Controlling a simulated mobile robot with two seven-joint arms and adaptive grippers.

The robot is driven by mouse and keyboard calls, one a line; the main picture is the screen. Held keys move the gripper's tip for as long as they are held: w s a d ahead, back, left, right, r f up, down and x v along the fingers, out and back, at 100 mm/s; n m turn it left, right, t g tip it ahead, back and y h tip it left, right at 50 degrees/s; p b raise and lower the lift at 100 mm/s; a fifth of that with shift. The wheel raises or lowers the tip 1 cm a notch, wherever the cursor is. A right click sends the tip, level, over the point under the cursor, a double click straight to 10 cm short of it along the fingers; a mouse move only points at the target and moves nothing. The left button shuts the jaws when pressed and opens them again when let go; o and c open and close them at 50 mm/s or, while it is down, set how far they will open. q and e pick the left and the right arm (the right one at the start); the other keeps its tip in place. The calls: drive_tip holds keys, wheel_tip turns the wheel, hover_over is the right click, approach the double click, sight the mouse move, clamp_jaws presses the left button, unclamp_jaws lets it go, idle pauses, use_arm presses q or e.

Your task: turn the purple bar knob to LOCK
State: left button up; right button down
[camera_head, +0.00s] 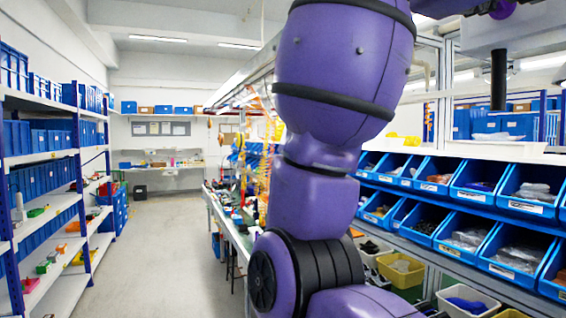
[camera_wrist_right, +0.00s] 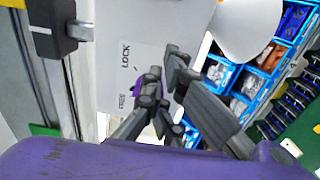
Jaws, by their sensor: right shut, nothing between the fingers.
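The purple bar knob (camera_wrist_right: 137,90) shows only in small part in the right wrist view, mostly hidden behind my right gripper's fingers. It sits on a pale panel (camera_wrist_right: 113,30) printed with LOCK (camera_wrist_right: 126,56) and, lower down, FREE (camera_wrist_right: 122,101). My right gripper (camera_wrist_right: 164,72) is shut and empty, with its fingertips over the knob area. I cannot tell whether they touch the knob, nor which label the knob points to. The head view shows neither the knob nor a gripper; a purple arm of mine fills its middle.
A dark block with a metal stub (camera_wrist_right: 60,28) stands left of the panel. A rounded white thing (camera_wrist_right: 247,28) is at the upper right, near blue bins (camera_wrist_right: 262,85). In the head view, shelving (camera_head: 50,160) stands left, blue bins (camera_head: 470,190) right, and the left aisle floor is clear.

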drive_tip(key=shift+s+a+f, duration=0.1)
drive_tip(key=shift+s+f, duration=0.15)
drive_tip(key=shift+s, duration=0.05)
idle(0.5)
drive_tip(key=v, duration=0.5)
drive_tip(key=shift+s+a, duration=0.25)
drive_tip(key=shift+a, duration=0.1)
